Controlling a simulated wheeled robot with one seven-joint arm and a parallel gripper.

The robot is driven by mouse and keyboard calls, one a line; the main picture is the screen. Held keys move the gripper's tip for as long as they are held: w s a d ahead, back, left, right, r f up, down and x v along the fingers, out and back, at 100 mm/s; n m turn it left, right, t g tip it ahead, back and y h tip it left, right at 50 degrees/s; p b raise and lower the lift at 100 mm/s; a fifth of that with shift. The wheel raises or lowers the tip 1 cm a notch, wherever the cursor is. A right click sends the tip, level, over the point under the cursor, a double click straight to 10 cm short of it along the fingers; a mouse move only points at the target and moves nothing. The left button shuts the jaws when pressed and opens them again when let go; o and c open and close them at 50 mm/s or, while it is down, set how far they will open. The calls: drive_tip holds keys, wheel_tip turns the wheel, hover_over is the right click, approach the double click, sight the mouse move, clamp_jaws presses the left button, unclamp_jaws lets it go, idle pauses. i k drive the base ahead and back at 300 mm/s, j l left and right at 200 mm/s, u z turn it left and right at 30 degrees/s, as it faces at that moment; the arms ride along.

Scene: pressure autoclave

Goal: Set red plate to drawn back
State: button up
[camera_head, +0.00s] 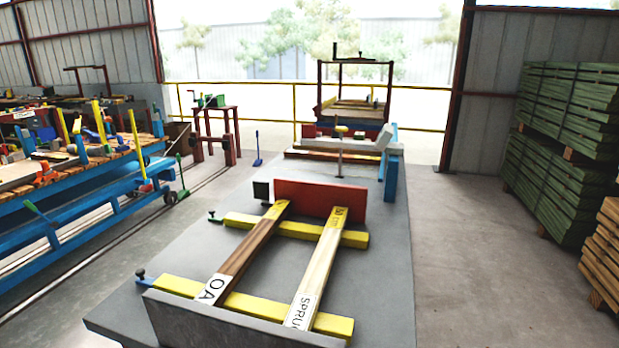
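The red plate (306,192) stands upright across the grey table (385,270), a little beyond its middle. Two boards lie lengthwise in front of it on yellow bars. The dark brown board (245,250) has a label starting "OA", and the paler board (320,265) has one starting "SPRUC". Their far ends come up to the red plate's face; I cannot tell whether they touch it. A grey plate (230,325) stands across their near ends. A small black block (261,189) is just left of the red plate. My gripper is not in view.
Behind the red plate are a thin upright rod (339,150) and a blue post (391,175). A blue cart (80,200) with tools stands at left. Green timber stacks (570,130) stand at right. The floor right of the table is clear.

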sight(308, 199)
drive_tip(key=i+j+z, duration=0.25)
drive_tip(key=j, duration=2.15)
drive_tip(key=j+z, duration=0.3)
drive_tip(key=j, duration=2.1)
drive_tip(key=i+l, duration=0.45)
drive_tip(key=l, duration=0.25)
drive_tip(key=i+l, duration=0.25)
drive_tip(key=l, duration=0.1)
